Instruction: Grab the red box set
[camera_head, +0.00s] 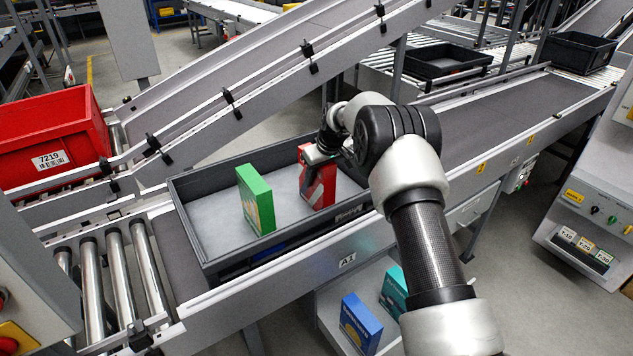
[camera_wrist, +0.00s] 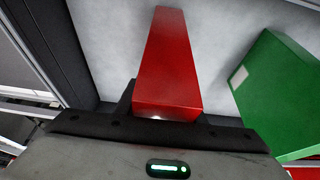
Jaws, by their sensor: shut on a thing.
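The red box set (camera_head: 320,183) stands upright in the right part of a dark grey tray (camera_head: 203,232) on the conveyor. It also shows in the wrist view (camera_wrist: 168,65), right in front of my gripper. My gripper (camera_head: 318,152) is at the top of the red box and shut on it. In the wrist view my gripper (camera_wrist: 165,112) has the near end of the box between its fingers. The fingertips are mostly hidden by the box and the gripper body. I cannot tell whether the box touches the tray floor.
A green box (camera_head: 256,199) stands to the left in the same tray, apart from the red one; it shows at right in the wrist view (camera_wrist: 280,95). A red crate (camera_head: 50,135) is at far left. Blue (camera_head: 360,325) and teal (camera_head: 394,290) boxes sit on a lower shelf. Sloped conveyor rails rise behind the tray.

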